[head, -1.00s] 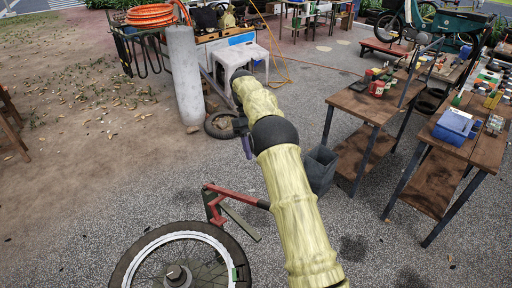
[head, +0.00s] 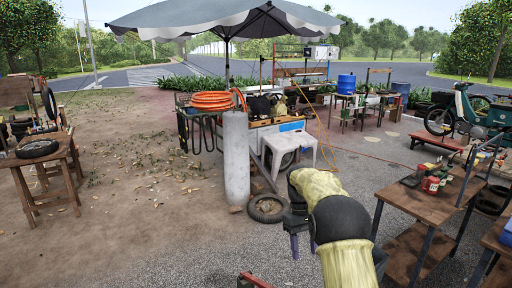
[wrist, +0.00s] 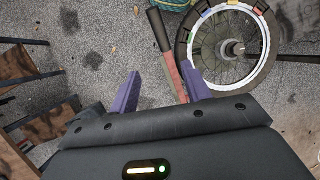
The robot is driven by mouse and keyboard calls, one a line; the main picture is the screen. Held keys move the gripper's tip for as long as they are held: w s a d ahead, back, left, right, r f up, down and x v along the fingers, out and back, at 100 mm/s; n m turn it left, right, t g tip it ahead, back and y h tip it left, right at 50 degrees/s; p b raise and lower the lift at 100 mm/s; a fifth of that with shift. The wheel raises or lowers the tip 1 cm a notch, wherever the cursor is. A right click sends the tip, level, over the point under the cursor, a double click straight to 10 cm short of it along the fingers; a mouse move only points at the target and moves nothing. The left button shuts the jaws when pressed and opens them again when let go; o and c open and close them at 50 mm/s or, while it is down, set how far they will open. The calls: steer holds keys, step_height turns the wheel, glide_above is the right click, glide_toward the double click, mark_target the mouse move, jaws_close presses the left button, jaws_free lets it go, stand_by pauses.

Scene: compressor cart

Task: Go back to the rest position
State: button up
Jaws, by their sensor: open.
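My gripper (wrist: 160,90) shows in the wrist view with its two purple fingers spread apart and nothing between them. It points down toward the gravel ground. A red bar with a dark end (wrist: 166,55) lies beyond the fingers, apart from them. In the head view my arm, in a yellowish sleeve with dark joints, reaches out from the lower right, and my gripper (head: 303,246) shows only partly, as purple fingers below the dark wrist. The compressor cart (head: 262,130) stands beyond my arm, with a coiled orange hose on it and a grey cylinder in front.
A bicycle wheel (wrist: 230,48) lies on the ground in the wrist view. A wooden workbench (head: 428,205) stands at the right and a wooden table (head: 45,163) at the left. A white stool (head: 288,143) and a tyre (head: 267,208) are near the cart. Open dirt ground lies at left.

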steer(key=s+f+m+t, duration=0.3)
steer(key=s+t, duration=0.4)
steer(key=s, duration=1.8)
steer(key=shift+d+m+y, duration=0.4)
steer(key=shift+m, duration=0.4)
steer(key=shift+w, duration=0.1)
steer(key=shift+c, duration=1.3)
